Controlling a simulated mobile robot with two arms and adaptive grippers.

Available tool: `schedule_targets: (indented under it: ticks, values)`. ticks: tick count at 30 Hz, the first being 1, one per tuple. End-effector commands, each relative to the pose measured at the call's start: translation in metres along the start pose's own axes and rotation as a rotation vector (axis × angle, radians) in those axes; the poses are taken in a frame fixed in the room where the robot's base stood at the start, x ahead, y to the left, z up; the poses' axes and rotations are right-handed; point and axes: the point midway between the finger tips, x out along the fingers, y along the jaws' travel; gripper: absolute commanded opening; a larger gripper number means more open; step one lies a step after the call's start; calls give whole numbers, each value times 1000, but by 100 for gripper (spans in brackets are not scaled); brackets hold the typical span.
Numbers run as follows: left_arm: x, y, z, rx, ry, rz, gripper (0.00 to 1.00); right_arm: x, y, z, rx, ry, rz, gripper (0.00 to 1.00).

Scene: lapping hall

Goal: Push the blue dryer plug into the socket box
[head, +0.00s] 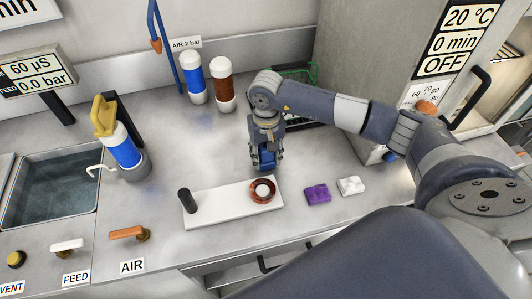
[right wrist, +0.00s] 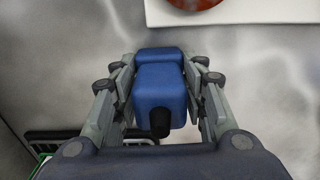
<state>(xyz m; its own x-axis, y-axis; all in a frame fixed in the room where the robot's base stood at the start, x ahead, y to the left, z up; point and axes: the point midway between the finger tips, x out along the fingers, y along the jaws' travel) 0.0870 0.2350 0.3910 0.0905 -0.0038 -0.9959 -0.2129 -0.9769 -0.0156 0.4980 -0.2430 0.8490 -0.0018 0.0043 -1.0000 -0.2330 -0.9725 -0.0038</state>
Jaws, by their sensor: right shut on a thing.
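The blue dryer plug (right wrist: 160,92) sits between the two fingers of my right gripper (right wrist: 158,66), which is shut on it. A short black stub shows on the plug's near end in the right wrist view. In the head view my right gripper (head: 265,150) points down above the counter, behind the white plate, with the plug (head: 267,159) partly hidden between the fingers. I cannot tell whether the plug touches the counter. I cannot make out a socket box for certain in either view. My left gripper is in neither view.
A green rack (head: 299,72) is behind my arm, beside a grey cabinet (head: 350,60). Blue (head: 193,80) and brown (head: 223,85) cylinders stand behind.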

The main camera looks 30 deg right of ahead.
Motion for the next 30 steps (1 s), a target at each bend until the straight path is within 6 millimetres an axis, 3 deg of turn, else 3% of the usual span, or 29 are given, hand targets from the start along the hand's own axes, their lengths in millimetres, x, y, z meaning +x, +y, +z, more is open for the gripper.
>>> schedule_targets:
  ticks: [4,11,12,15,25,28,30]
  values:
    - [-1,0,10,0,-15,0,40,2,0,-1,0,3,0,13]
    - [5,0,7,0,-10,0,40,6,0,-1,0,3,0,13]
    - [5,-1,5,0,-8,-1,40,6,0,-1,0,2,0,42]
    - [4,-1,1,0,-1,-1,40,5,0,-1,0,2,0,60]
    - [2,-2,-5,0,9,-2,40,4,0,0,0,2,0,60]
    - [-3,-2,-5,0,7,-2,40,-1,0,0,0,2,0,60]
    - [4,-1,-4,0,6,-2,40,-8,0,-2,-1,6,-3,60]
